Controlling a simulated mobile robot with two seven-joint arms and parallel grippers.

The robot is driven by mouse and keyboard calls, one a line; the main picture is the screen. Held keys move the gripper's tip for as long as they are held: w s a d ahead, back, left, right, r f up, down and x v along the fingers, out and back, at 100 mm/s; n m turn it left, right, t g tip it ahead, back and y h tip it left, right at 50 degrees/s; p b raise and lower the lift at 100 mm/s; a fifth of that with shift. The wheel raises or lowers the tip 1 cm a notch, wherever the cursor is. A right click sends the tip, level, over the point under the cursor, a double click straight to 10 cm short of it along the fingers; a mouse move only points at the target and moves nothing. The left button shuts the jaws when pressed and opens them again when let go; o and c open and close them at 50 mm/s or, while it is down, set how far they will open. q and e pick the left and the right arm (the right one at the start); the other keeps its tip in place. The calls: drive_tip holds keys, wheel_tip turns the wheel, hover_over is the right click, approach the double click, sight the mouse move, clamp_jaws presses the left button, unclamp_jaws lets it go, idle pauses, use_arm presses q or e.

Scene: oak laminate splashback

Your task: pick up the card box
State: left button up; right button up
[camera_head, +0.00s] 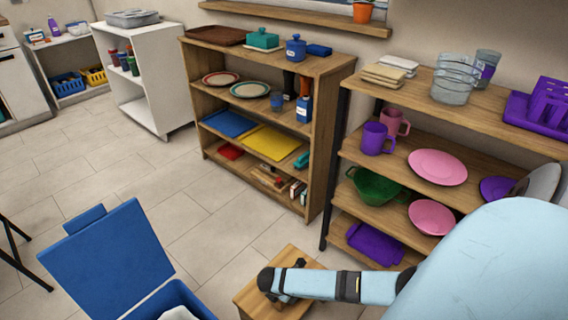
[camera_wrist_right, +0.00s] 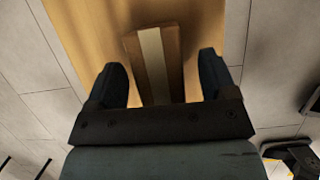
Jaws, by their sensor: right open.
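The card box (camera_wrist_right: 168,48) is a brown box with a pale tape stripe down its middle. In the right wrist view it lies on a small wooden table (camera_wrist_right: 92,22), which also shows at the bottom of the head view (camera_head: 252,303). My right gripper (camera_wrist_right: 162,68) is open, with one dark finger on each side of the box in the picture. I see gaps between the fingers and the box, and cannot tell the height difference. In the head view my right arm reaches over the table and the box is not clearly visible. My left gripper is not in view.
A blue bin (camera_head: 172,298) with a raised lid (camera_head: 105,262) stands left of the table. Wooden shelves with dishes (camera_head: 415,188) and with trays and boxes (camera_head: 315,68) stand behind. The tiled floor between is clear.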

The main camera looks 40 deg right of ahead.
drive_tip(key=shift+f, duration=0.2)
idle(0.6)
drive_tip(key=c, duration=1)
